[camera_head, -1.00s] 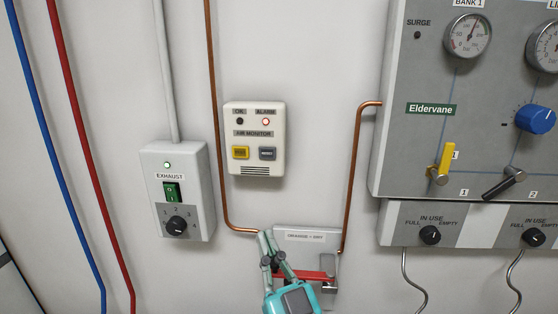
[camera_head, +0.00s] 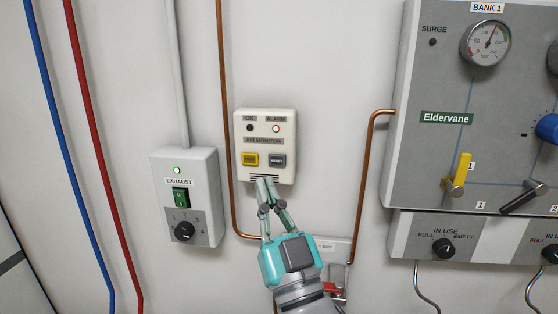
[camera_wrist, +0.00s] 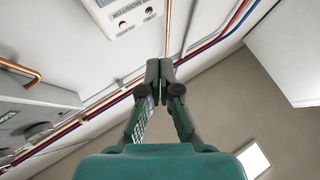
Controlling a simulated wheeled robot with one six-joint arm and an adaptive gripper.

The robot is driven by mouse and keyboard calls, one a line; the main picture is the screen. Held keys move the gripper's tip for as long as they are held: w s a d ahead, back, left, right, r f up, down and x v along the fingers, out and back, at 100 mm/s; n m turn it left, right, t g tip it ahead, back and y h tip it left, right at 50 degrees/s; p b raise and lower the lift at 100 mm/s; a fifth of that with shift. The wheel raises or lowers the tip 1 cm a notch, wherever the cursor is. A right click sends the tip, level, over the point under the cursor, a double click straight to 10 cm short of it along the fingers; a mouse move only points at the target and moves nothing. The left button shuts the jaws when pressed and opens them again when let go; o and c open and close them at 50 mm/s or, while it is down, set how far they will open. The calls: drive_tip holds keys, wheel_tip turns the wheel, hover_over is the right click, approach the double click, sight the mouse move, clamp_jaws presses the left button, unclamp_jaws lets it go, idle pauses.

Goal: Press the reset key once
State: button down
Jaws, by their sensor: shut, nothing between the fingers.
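The air monitor (camera_head: 265,133) is a white wall box with OK and ALARM lamps; the alarm lamp (camera_head: 276,128) glows red. Whether the tips touch the box cannot be told. In the wrist view the shut fingertips (camera_wrist: 159,62) point up, and part of the air monitor (camera_wrist: 122,14) shows at the top, with its keys out of view.
An exhaust switch box (camera_head: 186,197) hangs to the left. A copper pipe (camera_head: 225,100) runs close by the monitor's left side. A valve panel (camera_head: 480,120) stands at the right. A red lever (camera_head: 331,288) lies beside my arm below.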

approach(269, 148)
drive_tip(key=shift+s+r+x, duration=0.15)
drive_tip(key=shift+x, duration=0.9)
drive_tip(key=shift+s+r+x, duration=0.1)
drive_tip(key=shift+r+x, duration=0.05)
drive_tip(key=shift+x, duration=0.95)
drive_tip(key=shift+w+a, duration=0.1)
drive_tip(key=shift+w, duration=0.35)
drive_tip(key=shift+w, duration=0.35)
idle(0.5)
drive_tip(key=shift+s, duration=0.15)
drive_tip(key=shift+s+a, duration=0.1)
drive_tip(key=shift+s, duration=0.55)
drive_tip(key=shift+s, duration=0.1)
drive_tip(key=shift+s+a, duration=0.2)
drive_tip(key=shift+s, duration=1)
drive_tip(key=shift+s+a, duration=0.25)
drive_tip(key=shift+s, duration=0.9)
